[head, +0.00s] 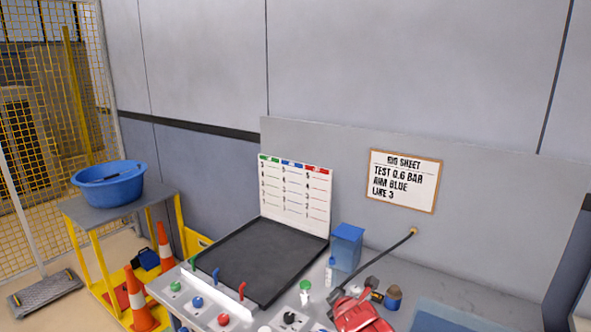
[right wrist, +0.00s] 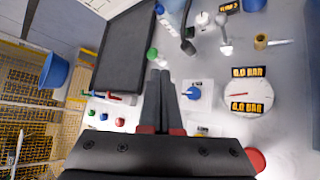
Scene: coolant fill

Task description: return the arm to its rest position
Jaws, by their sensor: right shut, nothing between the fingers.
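My right gripper (right wrist: 158,72) shows in the right wrist view, its two dark fingers side by side and shut with nothing between them. The fingertips are apart from the hose nozzle (right wrist: 188,46) and appear close to the small green-capped bottle (right wrist: 152,55), though I cannot tell whether they touch it. In the head view, a red and dark shape at the bottom edge looks like part of my right arm. My left gripper is not in view.
The bench holds a black tray (head: 262,262), a blue box (head: 347,246), a black hose (head: 385,255) and a row of coloured knobs. A round gauge (right wrist: 249,90) and a blue knob (right wrist: 192,93) lie right of my fingers. A blue basin (head: 108,187) stands on a side table.

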